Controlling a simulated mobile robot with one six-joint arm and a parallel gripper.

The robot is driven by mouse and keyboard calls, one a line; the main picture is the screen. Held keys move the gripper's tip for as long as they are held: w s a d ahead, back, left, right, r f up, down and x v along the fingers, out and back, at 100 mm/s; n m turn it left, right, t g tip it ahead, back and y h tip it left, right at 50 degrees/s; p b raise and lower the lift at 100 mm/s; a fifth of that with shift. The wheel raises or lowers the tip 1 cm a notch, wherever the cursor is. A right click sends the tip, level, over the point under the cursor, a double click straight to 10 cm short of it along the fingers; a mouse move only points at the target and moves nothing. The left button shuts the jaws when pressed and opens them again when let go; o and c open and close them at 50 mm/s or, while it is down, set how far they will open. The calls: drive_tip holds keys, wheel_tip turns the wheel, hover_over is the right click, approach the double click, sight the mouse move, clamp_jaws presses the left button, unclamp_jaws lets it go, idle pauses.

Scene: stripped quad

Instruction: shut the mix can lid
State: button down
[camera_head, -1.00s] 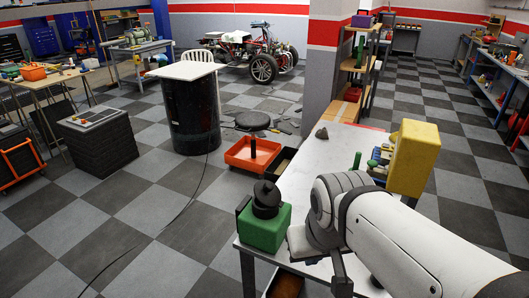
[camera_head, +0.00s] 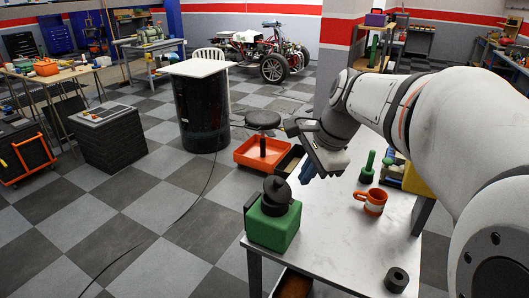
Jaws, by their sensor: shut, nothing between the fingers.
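A squat green can (camera_head: 272,228) stands near the left edge of the white table; it looks like the mix can. A black round top (camera_head: 279,193) with a small knob sits on it, and a dark flat part shows at its left side. I cannot tell from this view how far the lid is open. My gripper (camera_head: 306,178) points downward just right of and above the black top, apart from it as far as I can see. It is shut and empty. Its fingertips are small and dark here.
On the white table (camera_head: 345,240), an orange mug (camera_head: 371,201), a green bottle-like item (camera_head: 368,167) and a black ring (camera_head: 397,280) stand to the right. The table's front middle is clear.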

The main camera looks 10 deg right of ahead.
drive_tip(key=w+d+r+m+y+b, duration=0.15)
drive_tip(key=w+d+m, duration=0.25)
drive_tip(key=w+m, duration=0.6)
approach(281, 180)
drive_tip(key=shift+t+y, duration=0.3)
drive_tip(key=shift+y, duration=0.05)
drive_tip(key=x, duration=0.6)
drive_tip(key=shift+s+a+f+p, duration=0.1)
drive_tip(key=shift+s+f+p, duration=0.2)
drive_tip(key=shift+f, duration=0.2)
drive_tip(key=shift+w+r+p, duration=0.1)
drive_tip(key=shift+w+p, duration=0.05)
drive_tip(key=shift+p, duration=0.3)
